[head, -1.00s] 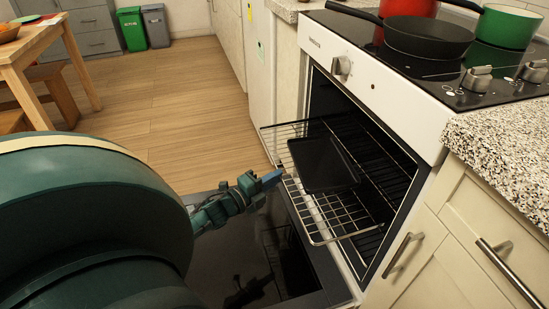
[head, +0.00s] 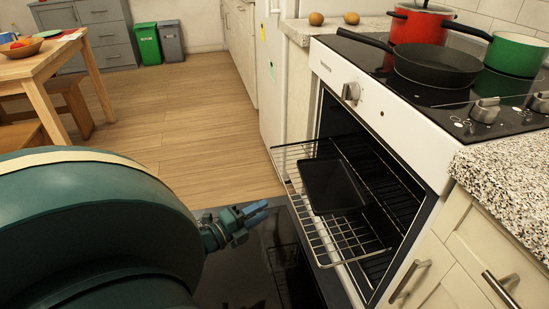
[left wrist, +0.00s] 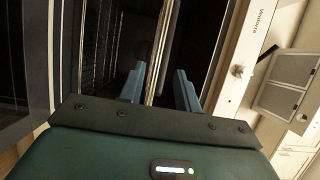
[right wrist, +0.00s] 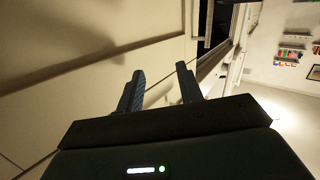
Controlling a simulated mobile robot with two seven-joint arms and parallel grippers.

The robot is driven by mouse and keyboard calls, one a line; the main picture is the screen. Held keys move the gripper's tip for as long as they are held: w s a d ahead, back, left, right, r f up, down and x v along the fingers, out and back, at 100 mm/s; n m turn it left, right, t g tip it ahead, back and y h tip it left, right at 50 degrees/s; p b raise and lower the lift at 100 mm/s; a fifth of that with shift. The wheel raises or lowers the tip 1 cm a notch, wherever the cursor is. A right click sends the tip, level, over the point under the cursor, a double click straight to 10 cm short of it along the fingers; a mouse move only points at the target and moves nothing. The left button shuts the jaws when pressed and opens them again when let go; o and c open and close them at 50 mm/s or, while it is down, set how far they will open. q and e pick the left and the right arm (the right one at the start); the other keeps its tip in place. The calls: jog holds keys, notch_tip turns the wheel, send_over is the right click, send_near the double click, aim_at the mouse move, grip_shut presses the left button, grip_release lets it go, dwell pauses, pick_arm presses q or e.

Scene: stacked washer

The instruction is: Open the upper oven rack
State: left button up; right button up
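The upper oven rack (head: 333,242) is a wire grid. It sticks well out of the oven cavity, with a black tray (head: 329,186) lying on it. My left gripper (head: 258,211) is a little in front of the rack's outer edge and apart from it in the head view. In the left wrist view its blue fingers (left wrist: 159,86) are open, and the rack's edge (left wrist: 164,45) shows lengthwise in line with the gap between them. My right gripper (right wrist: 159,86) is open and empty in the right wrist view, facing pale cabinet fronts. It is outside the head view.
The dark oven door (head: 240,275) is folded down below the rack. A black pan (head: 437,65), a red pot (head: 412,27) and a green pot (head: 513,52) stand on the hob. A wooden table (head: 45,68) is at the far left. The floor between is clear.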

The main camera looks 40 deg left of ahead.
pick_arm(q)
jog(key=s, duration=0.5)
jog(key=shift+a+p, duration=0.3)
jog(key=shift+a, duration=0.05)
pick_arm(e)
jog(key=shift+d, duration=0.15)
